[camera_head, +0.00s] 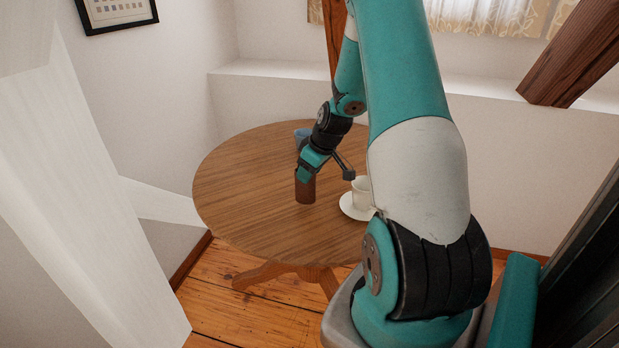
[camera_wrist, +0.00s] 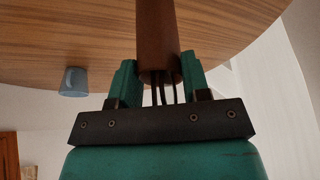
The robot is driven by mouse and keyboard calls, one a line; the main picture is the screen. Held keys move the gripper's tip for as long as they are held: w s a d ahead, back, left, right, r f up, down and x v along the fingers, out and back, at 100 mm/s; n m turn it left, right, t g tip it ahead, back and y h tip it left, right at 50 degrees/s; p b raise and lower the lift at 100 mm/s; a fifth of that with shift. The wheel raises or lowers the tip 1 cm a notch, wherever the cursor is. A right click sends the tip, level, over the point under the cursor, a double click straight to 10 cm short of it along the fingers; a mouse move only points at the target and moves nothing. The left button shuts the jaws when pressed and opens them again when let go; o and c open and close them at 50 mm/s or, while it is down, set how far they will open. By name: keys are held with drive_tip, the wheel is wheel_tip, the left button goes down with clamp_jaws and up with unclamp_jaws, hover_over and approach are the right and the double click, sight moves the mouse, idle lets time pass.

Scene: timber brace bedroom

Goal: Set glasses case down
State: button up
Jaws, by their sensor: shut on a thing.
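The glasses case (camera_head: 305,191) is a brown, elongated thing held upright under my gripper (camera_head: 308,174), over the round wooden table (camera_head: 240,190). In the wrist view the case (camera_wrist: 157,40) sits between the two green fingers of my gripper (camera_wrist: 158,80), which are shut on it. It points away from the wrist toward the tabletop (camera_wrist: 80,35). Its lower end is at or very near the wood; I cannot tell whether it touches. My fingers hide part of its upper end.
A white cup (camera_head: 361,190) on a saucer (camera_head: 352,207) stands just right of the case, partly behind my arm. A blue mug (camera_head: 301,136) stands behind my gripper; it also shows in the wrist view (camera_wrist: 72,82). The table's left and front are clear.

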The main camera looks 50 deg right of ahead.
drive_tip(key=shift+f, duration=1.15)
drive_tip(key=shift+f, duration=0.25)
drive_tip(key=o, duration=1.1)
drive_tip(key=shift+r, duration=0.1)
drive_tip(key=shift+o, duration=0.2)
drive_tip(key=shift+r, duration=0.1)
